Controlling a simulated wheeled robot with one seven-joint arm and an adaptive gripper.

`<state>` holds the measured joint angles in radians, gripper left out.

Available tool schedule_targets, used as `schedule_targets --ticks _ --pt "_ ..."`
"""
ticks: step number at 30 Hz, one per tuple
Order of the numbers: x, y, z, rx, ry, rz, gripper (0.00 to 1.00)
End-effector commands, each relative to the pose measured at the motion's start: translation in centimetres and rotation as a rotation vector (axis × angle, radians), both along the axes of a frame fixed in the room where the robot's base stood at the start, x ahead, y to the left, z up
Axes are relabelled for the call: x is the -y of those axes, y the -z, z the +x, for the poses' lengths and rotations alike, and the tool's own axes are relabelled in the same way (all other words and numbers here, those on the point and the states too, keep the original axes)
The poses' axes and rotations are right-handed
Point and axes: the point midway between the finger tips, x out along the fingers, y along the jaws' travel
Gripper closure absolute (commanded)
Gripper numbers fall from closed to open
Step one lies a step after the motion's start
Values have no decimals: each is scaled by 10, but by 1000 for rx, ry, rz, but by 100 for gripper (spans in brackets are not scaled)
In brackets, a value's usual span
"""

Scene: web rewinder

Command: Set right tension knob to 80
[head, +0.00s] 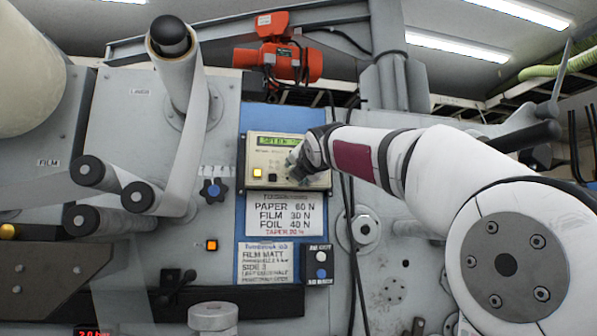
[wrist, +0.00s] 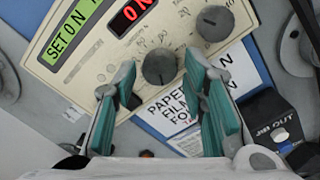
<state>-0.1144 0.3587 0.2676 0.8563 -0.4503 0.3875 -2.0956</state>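The control panel (head: 259,157) has a green display (head: 270,141), and my gripper (head: 298,168) is in front of its lower right part, hiding the knobs in the head view. In the wrist view, two dark round knobs show on the cream panel face (wrist: 110,62). The right knob (wrist: 214,22) is farther up and right; the left knob (wrist: 160,66) is nearer. My gripper (wrist: 162,66) has its teal-padded fingers apart, with the left knob between the tips in the picture. I cannot tell whether they touch it. Scale marks are too blurred to read a setting.
A red-digit display (wrist: 132,13) and green display (wrist: 75,30) sit on the panel. A tension notice (head: 283,218) hangs below it. A black button box (head: 318,264) is lower right. Dark cables (head: 347,230) hang beside the panel. Rollers (head: 98,172) stand out at left.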

Motion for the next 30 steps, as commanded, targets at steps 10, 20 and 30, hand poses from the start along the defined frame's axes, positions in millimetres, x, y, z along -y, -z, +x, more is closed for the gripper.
schedule_targets --ticks 10,20,30 --pt "0 0 0 -1 0 5 100" --pt "0 1 1 -24 1 122 100" --pt "-1 1 1 -83 -1 414 100"
